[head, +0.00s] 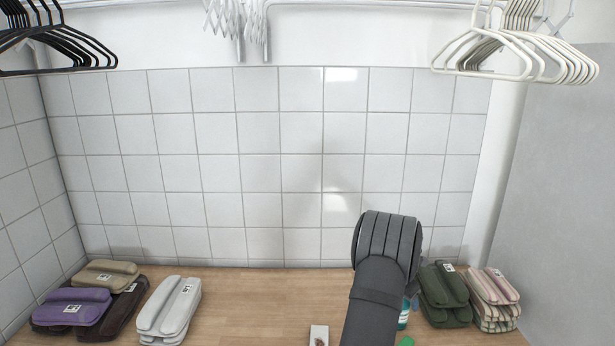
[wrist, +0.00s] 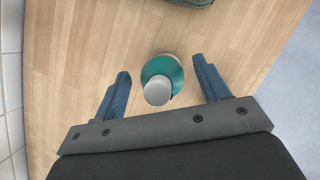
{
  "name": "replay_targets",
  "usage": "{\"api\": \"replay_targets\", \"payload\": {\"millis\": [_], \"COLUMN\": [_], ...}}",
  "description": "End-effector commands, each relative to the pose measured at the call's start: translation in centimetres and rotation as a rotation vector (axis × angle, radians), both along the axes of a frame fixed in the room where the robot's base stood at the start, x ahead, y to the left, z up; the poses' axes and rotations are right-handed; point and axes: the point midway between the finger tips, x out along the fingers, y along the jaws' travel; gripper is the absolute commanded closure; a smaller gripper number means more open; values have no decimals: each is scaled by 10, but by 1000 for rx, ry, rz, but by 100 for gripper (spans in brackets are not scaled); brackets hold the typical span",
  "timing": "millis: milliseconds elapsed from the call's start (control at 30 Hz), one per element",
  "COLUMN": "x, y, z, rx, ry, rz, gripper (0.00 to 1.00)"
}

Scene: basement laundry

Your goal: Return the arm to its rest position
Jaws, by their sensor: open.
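My gripper (wrist: 162,67) is open in the wrist view, its two blue fingers spread apart. A teal bottle with a white cap (wrist: 161,76) shows between the fingers, with a clear gap on each side. In the head view my dark grey arm reaches over the right half of the wooden counter (head: 260,300). It hides most of the gripper there. A sliver of the teal bottle (head: 403,318) shows at the arm's right edge.
Folded stacks lie at the left: purple (head: 75,308), tan (head: 106,271) and light grey (head: 170,310). Green (head: 443,295) and striped pink (head: 492,298) stacks lie right of my arm. A small white item (head: 319,335) sits at the front. Black (head: 60,40) and white hangers (head: 515,50) hang above.

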Motion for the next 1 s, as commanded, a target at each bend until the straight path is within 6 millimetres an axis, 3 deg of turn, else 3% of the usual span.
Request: {"api": "replay_targets", "payload": {"millis": [67,100,700,800,1000], "x": [-1,-1,-27,-23,-13], "y": [1,3,39,30,18], "z": [-13,1,107,78,42], "rx": [2,-1,0,1,1], "ry": [1,-4,-3,5,4], "rz": [0,0,2,0,0], "gripper": [32,32,32,32,32]}}
